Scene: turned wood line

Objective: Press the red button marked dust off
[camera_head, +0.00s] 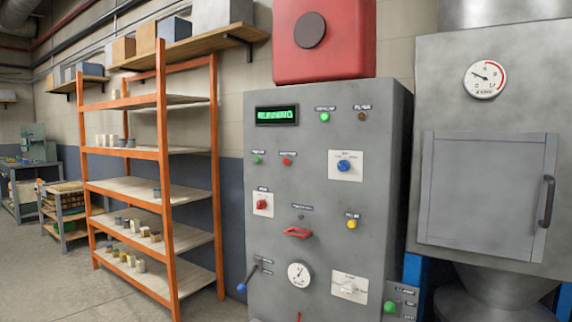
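A grey control panel (323,270) stands in the middle of the head view. A small round red button (287,161) sits on its upper left part, under a small dark label too blurred to read. A green button or lamp (258,160) is just left of it. Lower down, a red knob (262,204) sits on a white plate and a red handle (297,233) sticks out. I cannot read which red control is marked dust off. Neither of my grippers is in view.
The panel also has a green display (277,115), a blue knob (344,166), a yellow button (352,224), a dial (299,274) and a blue-tipped lever (242,287). A grey cabinet (485,195) stands right. An orange shelf rack (165,180) stands left. The floor at lower left is clear.

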